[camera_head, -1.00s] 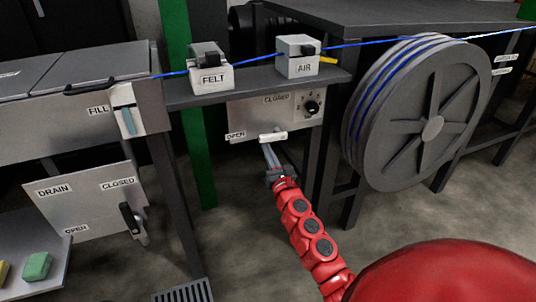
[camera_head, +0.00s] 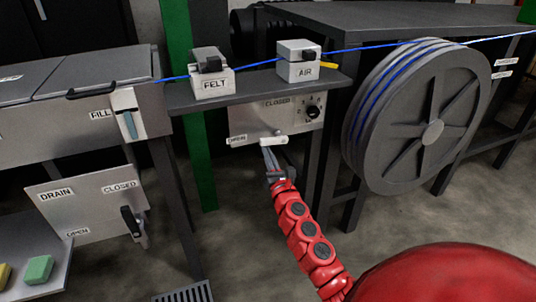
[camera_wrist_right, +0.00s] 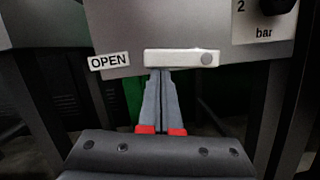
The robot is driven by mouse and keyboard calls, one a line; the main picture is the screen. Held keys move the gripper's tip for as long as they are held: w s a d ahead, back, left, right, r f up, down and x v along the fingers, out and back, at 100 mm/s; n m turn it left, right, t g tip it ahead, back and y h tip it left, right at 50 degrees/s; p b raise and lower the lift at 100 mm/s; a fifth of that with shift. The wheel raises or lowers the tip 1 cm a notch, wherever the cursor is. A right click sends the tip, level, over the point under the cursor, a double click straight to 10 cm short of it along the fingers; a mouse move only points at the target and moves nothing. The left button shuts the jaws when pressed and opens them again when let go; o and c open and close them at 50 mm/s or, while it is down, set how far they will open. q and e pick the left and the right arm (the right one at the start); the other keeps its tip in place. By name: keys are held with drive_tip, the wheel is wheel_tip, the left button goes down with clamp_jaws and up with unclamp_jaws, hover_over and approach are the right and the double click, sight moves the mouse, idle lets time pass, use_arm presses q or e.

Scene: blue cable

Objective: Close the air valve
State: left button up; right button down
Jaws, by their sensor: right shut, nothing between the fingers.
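The air valve's white lever handle (camera_head: 273,140) lies nearly level across the lower part of a grey panel (camera_head: 262,121). The panel has a CLOSED label (camera_head: 277,103) above and an OPEN label (camera_head: 237,139) at the left. In the right wrist view, the handle (camera_wrist_right: 170,58) has its round pivot at the right end, and its free end points toward OPEN. My right gripper (camera_head: 267,150) is shut and empty, with its fingertips right under the handle's free half. Whether they touch it I cannot tell. My left gripper is not in view.
A black pressure knob (camera_head: 313,111) sits at the panel's right. A shelf (camera_head: 250,86) with the FELT block (camera_head: 211,80) and AIR block (camera_head: 299,68) overhangs the panel. A large cable reel (camera_head: 415,120) stands to the right. A green post (camera_head: 196,150) is at the left.

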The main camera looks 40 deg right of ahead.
sight(268, 140)
drive_tip(key=shift+r, duration=0.15)
wheel_tip(268, 140, up, 3)
drive_tip(key=m+p, duration=0.1)
drive_tip(key=m, duration=0.1)
drive_tip(key=m+g+h+p, duration=0.1)
drive_tip(key=m+p, duration=0.1)
drive_tip(key=m, duration=0.1)
drive_tip(key=shift+a+f+m+h, duration=0.15)
drive_tip(key=shift+f+m+h, duration=0.05)
drive_tip(key=shift+m+h, duration=0.1)
drive_tip(key=m+p, duration=0.1)
drive_tip(key=r+m+p, duration=0.2)
drive_tip(key=m, duration=0.1)
drive_tip(key=shift+d+g+h, duration=0.25)
drive_tip(key=shift+g+h, duration=0.15)
drive_tip(key=shift+s+d+r+m+g+p, duration=0.1)
drive_tip(key=shift+d+r+m+g+p, duration=0.3)
drive_tip(key=shift+m+p, duration=0.95)
drive_tip(key=shift+s+d+r+m+g+p, duration=0.15)
drive_tip(key=shift+d+r+m+g+p, duration=0.3)
drive_tip(key=shift+m+p, duration=0.85)
drive_tip(key=shift+s+d+r+m+g+p, duration=0.1)
drive_tip(key=shift+d+r+m+g+p, duration=0.3)
drive_tip(key=shift+m+p, duration=0.9)
drive_tip(key=shift+d+m, duration=0.15)
drive_tip(key=shift+m, duration=0.2)
drive_tip(key=shift+b, duration=0.3)
